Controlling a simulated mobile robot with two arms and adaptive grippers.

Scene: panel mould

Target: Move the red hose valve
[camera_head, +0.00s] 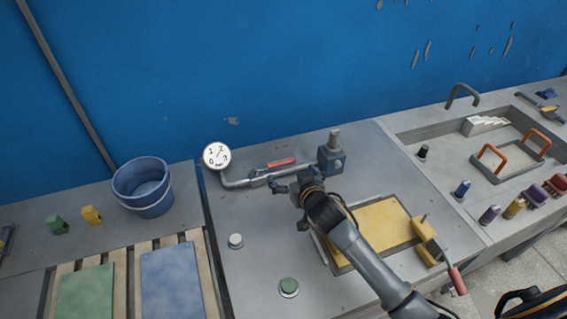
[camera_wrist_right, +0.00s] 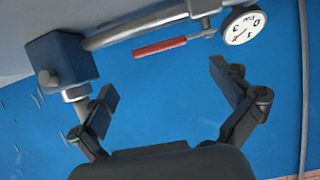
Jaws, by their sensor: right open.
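The red hose valve is a red lever handle (camera_head: 281,163) on a grey metal pipe (camera_head: 240,183) by the blue wall. In the right wrist view the red handle (camera_wrist_right: 159,47) lies beyond the fingers, roughly between them. My right gripper (camera_head: 288,203) is open and empty, on the near side of the pipe and apart from the handle. In the right wrist view its two fingers (camera_wrist_right: 165,84) are spread wide. My left gripper is not in view.
A round gauge (camera_head: 216,156) stands at the pipe's left end, a blue block fitting (camera_head: 331,159) at its right. A blue bucket (camera_head: 143,187) stands left. A yellow panel in a mould (camera_head: 379,230) lies under my right arm. A sink (camera_head: 400,141) is at right.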

